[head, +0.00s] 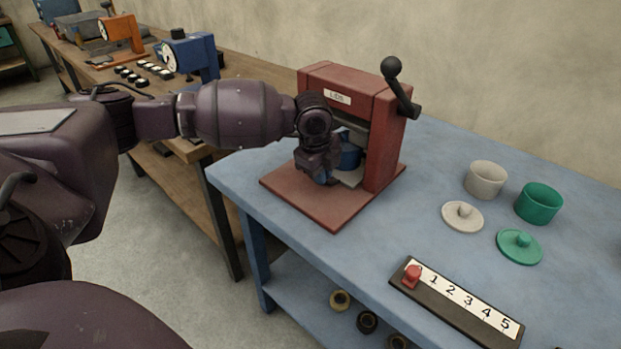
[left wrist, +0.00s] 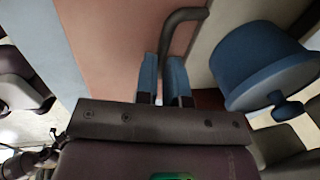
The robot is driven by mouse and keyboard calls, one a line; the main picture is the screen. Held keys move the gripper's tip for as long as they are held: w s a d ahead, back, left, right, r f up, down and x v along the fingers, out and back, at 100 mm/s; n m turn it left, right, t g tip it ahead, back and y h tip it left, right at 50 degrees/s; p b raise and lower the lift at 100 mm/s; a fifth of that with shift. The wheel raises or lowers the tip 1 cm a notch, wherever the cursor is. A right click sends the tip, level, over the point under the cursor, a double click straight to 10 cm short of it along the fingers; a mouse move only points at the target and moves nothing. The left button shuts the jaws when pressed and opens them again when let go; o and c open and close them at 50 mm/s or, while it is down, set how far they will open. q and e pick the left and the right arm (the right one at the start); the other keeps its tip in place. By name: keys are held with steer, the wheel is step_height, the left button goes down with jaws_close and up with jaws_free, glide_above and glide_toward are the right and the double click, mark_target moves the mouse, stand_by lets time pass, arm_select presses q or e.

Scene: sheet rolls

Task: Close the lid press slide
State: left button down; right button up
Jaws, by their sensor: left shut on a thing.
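The red lid press (head: 385,140) stands on the blue table, with a black ball-ended lever (head: 398,90) raised at its upper right. Its pale slide (head: 351,179) juts partly out of the opening over the red base; it also shows in the left wrist view (left wrist: 235,25). A blue pot (head: 350,157) stands on the slide, and the left wrist view shows the pot (left wrist: 258,55) with a knobbed lid. My left gripper (head: 322,178) is at the slide's front, its blue fingertips (left wrist: 163,68) shut on the dark bent slide handle (left wrist: 178,25). My right gripper is out of view.
A grey pot (head: 486,180) and lid (head: 462,216), and a green pot (head: 539,204) and lid (head: 519,247), lie to the right. A numbered board (head: 455,300) with a red peg is at the front. A wooden bench (head: 150,105) stands at left.

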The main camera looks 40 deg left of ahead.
arm_select(q)
steer(key=shift+w+d+f, duration=0.15)
steer(key=shift+w, duration=0.15)
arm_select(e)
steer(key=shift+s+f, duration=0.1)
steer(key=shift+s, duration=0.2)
arm_select(q)
steer(key=c, duration=1.5)
jaws_free()
steer(key=shift+w, duration=0.1)
steer(key=o, duration=0.3)
steer(key=shift+w+d+f, duration=0.1)
steer(key=shift+w, duration=0.1)
steer(key=shift+s, duration=0.1)
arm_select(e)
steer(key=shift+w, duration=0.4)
arm_select(q)
steer(key=shift+r, duration=0.25)
